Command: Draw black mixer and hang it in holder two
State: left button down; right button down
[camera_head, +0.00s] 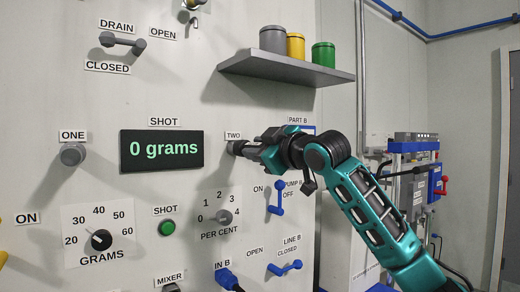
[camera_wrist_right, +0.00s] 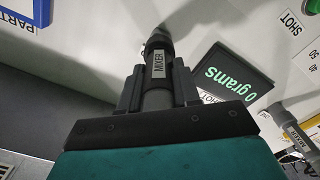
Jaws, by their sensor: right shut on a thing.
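My right gripper (camera_head: 268,150) is at the wall panel, just below the TWO label (camera_head: 233,135). In the right wrist view its two fingers are shut around a dark grey to black tube marked MIXER (camera_wrist_right: 158,68). The tube's far end (camera_wrist_right: 158,42) points at the wall at the spot for holder two; I cannot tell whether it is seated there. The holder itself is hidden by the gripper and tube. A grey cylinder (camera_head: 72,154) sits under the ONE label; it also shows in the wrist view as a grey mixer (camera_wrist_right: 290,122). My left gripper is not in view.
The display (camera_head: 162,150) left of the gripper reads 0 grams. A grey shelf (camera_head: 290,68) with grey, yellow and green pots juts out above. Blue levers (camera_head: 280,198) and a PER CENT dial (camera_head: 224,216) sit below. A blue fitting (camera_head: 227,278) is at IN B.

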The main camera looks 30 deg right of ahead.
jog(key=shift+w, duration=0.4)
jog(key=c, duration=0.7)
grip_release()
jog(key=shift+c, duration=0.2)
jog(key=s+b, duration=0.3)
jog(key=s, duration=0.9)
jog(key=shift+s+d, duration=0.4)
jog(key=shift+d, duration=0.05)
